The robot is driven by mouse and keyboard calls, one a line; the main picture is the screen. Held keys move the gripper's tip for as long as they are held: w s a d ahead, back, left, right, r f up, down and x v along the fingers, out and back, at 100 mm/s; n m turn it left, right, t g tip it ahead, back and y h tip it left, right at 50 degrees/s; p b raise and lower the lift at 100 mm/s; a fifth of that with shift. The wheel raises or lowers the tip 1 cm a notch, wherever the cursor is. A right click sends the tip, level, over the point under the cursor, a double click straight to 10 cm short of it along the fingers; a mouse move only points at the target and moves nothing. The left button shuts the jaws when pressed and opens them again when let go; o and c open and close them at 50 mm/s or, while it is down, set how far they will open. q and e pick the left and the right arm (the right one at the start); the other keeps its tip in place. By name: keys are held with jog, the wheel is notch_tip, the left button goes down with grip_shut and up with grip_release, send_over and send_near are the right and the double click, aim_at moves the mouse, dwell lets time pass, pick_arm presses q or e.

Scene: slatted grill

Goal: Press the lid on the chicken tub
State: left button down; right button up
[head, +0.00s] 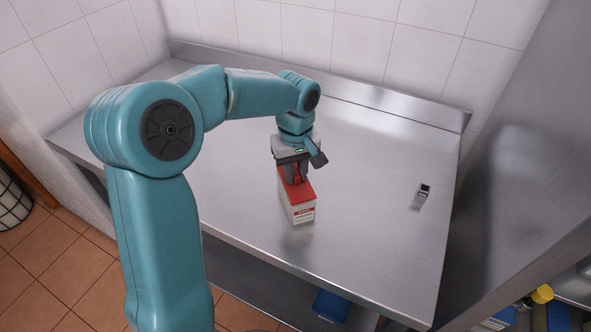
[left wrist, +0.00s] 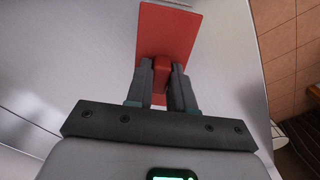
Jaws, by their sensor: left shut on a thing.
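The chicken tub (head: 302,212) is a white box with a red-and-white label, standing upright on the steel table. Its red lid (head: 303,190) lies over the top of the tub; whether it is fully seated I cannot tell. The lid also shows in the left wrist view (left wrist: 167,35) as a red rectangle with a raised red grip in its middle. My left gripper (head: 296,182) points down over the lid and is shut on that grip; its fingers (left wrist: 165,85) stand either side of it. My right gripper is not in view.
The steel table (head: 370,160) is mostly bare, with a raised back edge against a tiled wall. A small dark-and-silver object (head: 423,190) lies to the right. A blue container (head: 330,305) is below the table's front edge.

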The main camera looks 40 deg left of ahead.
pick_arm(q)
jog(key=shift+f+b, duration=0.3)
jog(key=shift+f, duration=0.2)
jog(key=c, duration=0.9)
grip_release()
notch_tip(320, 180, up, 16)
jog(key=shift+r+p, duration=0.15)
jog(key=shift+p, duration=0.3)
